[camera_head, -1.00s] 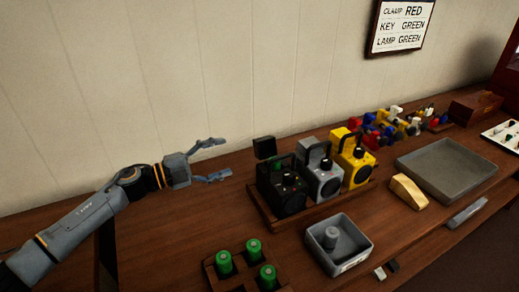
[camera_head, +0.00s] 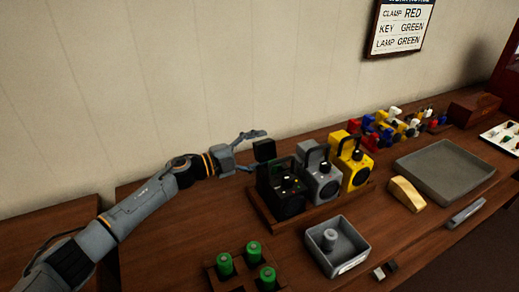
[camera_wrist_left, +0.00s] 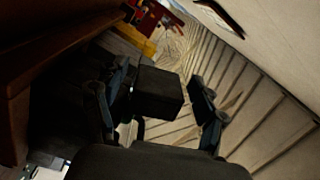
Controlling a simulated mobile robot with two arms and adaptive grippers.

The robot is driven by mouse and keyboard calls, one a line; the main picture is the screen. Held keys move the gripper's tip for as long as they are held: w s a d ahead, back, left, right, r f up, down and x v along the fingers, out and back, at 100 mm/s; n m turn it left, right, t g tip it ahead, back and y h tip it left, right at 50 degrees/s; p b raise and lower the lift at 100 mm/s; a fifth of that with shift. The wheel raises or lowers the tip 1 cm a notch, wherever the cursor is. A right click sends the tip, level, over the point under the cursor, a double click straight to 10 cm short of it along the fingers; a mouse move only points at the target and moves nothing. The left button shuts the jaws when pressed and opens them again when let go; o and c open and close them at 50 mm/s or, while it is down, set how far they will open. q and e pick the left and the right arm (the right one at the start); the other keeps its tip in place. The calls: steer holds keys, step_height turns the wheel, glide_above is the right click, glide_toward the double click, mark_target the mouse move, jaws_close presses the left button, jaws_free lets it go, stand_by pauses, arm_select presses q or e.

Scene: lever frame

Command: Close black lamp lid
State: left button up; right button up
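The black lamp (camera_head: 282,190) stands at the left end of a wooden tray, beside a grey lamp and a yellow lamp. Its black lid (camera_head: 264,149) stands raised at the lamp's back left. My left gripper (camera_head: 252,151) is open at the lid, with one finger above and behind it and the other lower and in front. In the left wrist view the lid (camera_wrist_left: 158,92) is a dark block between the two spread fingers of my left gripper (camera_wrist_left: 160,108). I cannot tell whether a finger touches it. My right gripper is not in view.
The grey lamp (camera_head: 319,176) and yellow lamp (camera_head: 352,163) stand close on the right in the tray (camera_head: 318,208). Green batteries (camera_head: 254,251) in a holder and a grey bin (camera_head: 337,246) are in front. The wall (camera_head: 180,80) is close behind; the table's left part is clear.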

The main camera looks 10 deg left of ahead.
arm_select(q)
steer(key=c, duration=1.1)
steer(key=m, duration=0.2)
steer(key=r+m, duration=0.1)
steer(key=shift+s+d+m, duration=0.2)
steer(key=shift+s+m, duration=0.1)
steer(key=shift+s+d+r+m+b, duration=0.1)
steer(key=shift+s+r+m+b, duration=0.15)
steer(key=shift+m, duration=0.6)
steer(key=shift+s+d+r+m+b, duration=0.15)
steer(key=shift+m+b, duration=0.15)
steer(key=shift+m, duration=0.55)
steer(key=o, duration=1.2)
